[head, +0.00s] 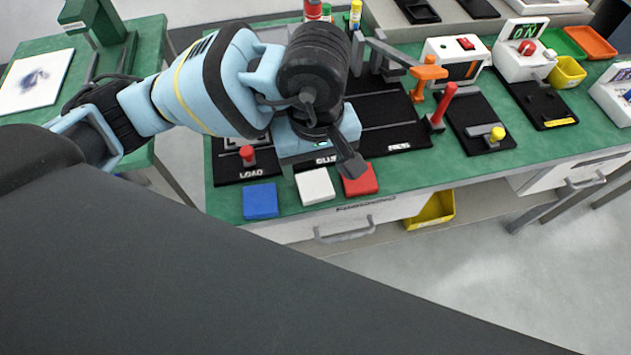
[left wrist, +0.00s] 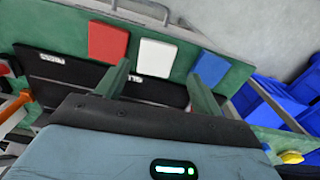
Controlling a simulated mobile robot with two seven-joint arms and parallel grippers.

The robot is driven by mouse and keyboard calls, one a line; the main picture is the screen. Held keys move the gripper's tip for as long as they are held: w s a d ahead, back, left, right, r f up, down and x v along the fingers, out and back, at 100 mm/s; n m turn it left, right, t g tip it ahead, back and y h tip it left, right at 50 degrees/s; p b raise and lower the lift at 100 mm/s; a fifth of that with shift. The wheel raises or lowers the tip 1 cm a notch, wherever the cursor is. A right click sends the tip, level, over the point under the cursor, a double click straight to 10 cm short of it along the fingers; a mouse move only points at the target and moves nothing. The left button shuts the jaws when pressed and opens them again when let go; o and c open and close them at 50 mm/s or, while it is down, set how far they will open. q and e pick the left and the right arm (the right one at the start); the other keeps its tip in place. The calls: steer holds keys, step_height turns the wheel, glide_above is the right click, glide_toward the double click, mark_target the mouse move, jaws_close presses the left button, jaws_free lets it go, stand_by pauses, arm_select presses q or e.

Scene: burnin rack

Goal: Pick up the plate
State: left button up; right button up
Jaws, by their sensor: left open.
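Three flat square plates lie in a row along the front edge of the green bench: a blue plate (head: 261,201), a white plate (head: 315,186) and a red plate (head: 360,179). In the left wrist view the red plate (left wrist: 108,42), white plate (left wrist: 157,58) and blue plate (left wrist: 210,69) lie beyond my fingers. My left gripper (head: 347,162) is above the bench, close to the white and red plates. Its fingers are apart and empty in the left wrist view (left wrist: 158,84), with the white plate ahead between them. My right gripper is not in view.
The green bench (head: 440,165) carries black station mats, one marked LOAD (head: 240,178), and a red-knobbed lever (head: 440,105). An orange clamp handle (head: 425,75) stands behind the plates. A yellow bin (head: 432,212) is below. Blue bins (left wrist: 275,98) show in the left wrist view.

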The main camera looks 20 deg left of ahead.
mark_target(317, 192)
arm_select(q)
steer(key=shift+f, duration=1.4)
steer(key=shift+w+d+f, duration=0.15)
steer(key=shift+f, duration=2.2)
steer(key=shift+c, duration=0.2)
steer(key=c, duration=0.7)
